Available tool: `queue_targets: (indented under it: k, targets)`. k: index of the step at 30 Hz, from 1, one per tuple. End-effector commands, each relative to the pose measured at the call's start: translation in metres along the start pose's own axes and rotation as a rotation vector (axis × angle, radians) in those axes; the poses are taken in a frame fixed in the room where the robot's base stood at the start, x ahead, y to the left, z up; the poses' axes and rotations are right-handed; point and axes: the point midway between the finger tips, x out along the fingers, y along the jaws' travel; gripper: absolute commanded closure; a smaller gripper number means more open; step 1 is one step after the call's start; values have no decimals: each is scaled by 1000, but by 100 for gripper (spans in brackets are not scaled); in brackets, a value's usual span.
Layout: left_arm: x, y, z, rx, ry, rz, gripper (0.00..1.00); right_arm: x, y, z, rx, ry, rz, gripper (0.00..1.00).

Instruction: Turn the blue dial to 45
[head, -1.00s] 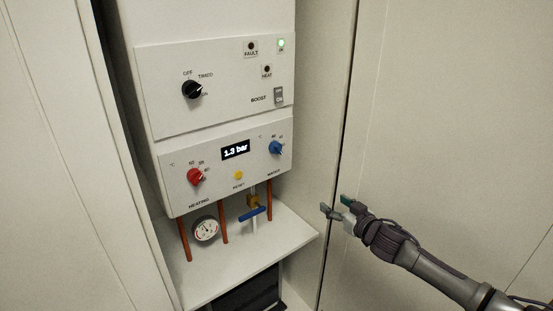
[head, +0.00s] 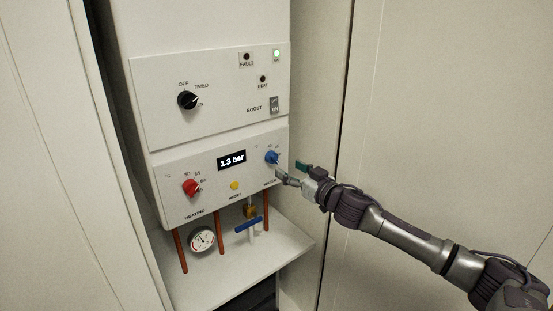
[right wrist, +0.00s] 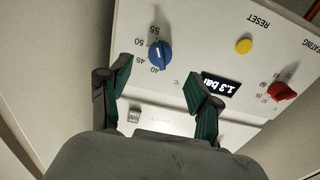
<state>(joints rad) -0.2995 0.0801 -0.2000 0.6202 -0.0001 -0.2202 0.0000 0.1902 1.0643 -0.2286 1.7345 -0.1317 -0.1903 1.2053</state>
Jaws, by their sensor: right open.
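The blue dial (head: 272,157) is on the right of the white boiler's lower panel, above the label WATER. In the right wrist view the blue dial (right wrist: 159,53) appears upside down, with the numbers 40, 45, 50 and 55 around it. I cannot clearly tell which number its pointer marks. My right gripper (head: 288,171) is just right of the dial and empty. In the right wrist view its green-padded fingers (right wrist: 162,82) are spread apart, with the dial beyond the gap between them; I see no contact. My left gripper is not in view.
The red dial (head: 191,187), yellow reset button (head: 235,185) and pressure display (head: 232,160) share the panel. A blue-handled valve (head: 248,225), copper pipes and a gauge (head: 202,239) sit below. A cupboard side wall (head: 318,130) stands close on the right.

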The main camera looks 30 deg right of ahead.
Motion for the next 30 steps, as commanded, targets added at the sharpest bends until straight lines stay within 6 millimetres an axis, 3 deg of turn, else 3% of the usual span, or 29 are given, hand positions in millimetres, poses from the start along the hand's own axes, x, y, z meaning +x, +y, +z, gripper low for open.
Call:
queue_targets:
  k: [12,25,26,30]
  targets:
    - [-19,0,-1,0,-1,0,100,58,0,-2,0,2,0,37]
    - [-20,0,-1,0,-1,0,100,67,-1,0,-1,0,-2,37]
    - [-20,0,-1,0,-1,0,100,67,-1,0,-1,0,-2,39]
    - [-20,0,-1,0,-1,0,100,67,-1,0,-1,0,-2,62]
